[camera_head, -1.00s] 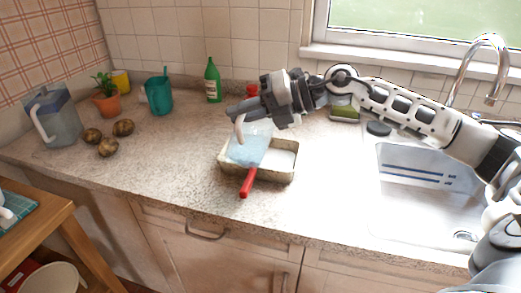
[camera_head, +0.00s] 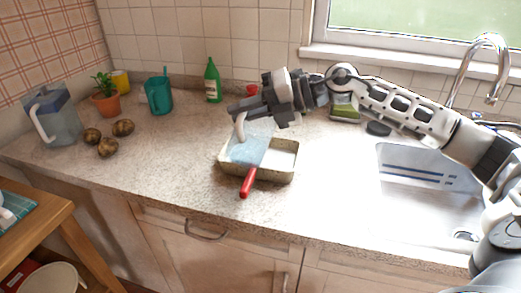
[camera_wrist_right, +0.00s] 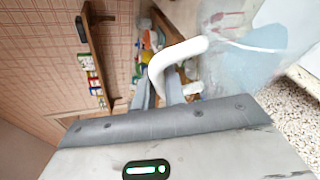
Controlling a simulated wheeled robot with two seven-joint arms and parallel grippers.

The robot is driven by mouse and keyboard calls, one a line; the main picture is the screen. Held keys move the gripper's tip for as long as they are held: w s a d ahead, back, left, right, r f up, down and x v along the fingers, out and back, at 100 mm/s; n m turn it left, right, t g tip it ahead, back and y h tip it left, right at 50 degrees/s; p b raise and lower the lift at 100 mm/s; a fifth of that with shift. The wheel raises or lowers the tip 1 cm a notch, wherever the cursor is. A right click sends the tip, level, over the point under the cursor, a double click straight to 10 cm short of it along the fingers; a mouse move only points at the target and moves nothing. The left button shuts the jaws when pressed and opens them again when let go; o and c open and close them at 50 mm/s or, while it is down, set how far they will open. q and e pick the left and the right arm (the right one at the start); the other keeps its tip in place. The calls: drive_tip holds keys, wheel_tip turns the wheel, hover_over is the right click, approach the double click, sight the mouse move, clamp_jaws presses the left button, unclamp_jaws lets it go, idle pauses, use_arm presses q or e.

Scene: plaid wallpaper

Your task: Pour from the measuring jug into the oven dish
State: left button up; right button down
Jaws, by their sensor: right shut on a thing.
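The measuring jug (camera_head: 248,150) is clear with a white handle and pale blue contents. My right gripper (camera_head: 237,112) is shut on its handle, and the handle also shows in the wrist view (camera_wrist_right: 178,60). The jug is tilted over the left part of the oven dish (camera_head: 273,177). The oven dish is beige, shallow and rectangular, and stands on the counter. White shows inside its right part. I cannot tell whether any liquid is flowing out. My left gripper is not in view.
A red-handled tool (camera_head: 248,182) sticks out over the dish's front edge. A green bottle (camera_head: 213,82), a teal jug (camera_head: 159,95), a plant pot (camera_head: 106,104), several brown round items (camera_head: 107,147) and a blue-grey pitcher (camera_head: 60,118) stand left. The sink (camera_head: 415,185) is right.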

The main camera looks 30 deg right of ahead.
drive_tip(key=shift+w+d+m+y+b, duration=0.3)
drive_tip(key=shift+w+d+m, duration=0.1)
drive_tip(key=shift+d, duration=0.1)
idle(1.4)
drive_tip(key=shift+w+d+m+y+p, duration=0.3)
drive_tip(key=shift+w+d+m+p, duration=0.05)
drive_tip(key=shift+d+m, duration=0.15)
idle(1.1)
drive_tip(key=shift+a+f, duration=0.1)
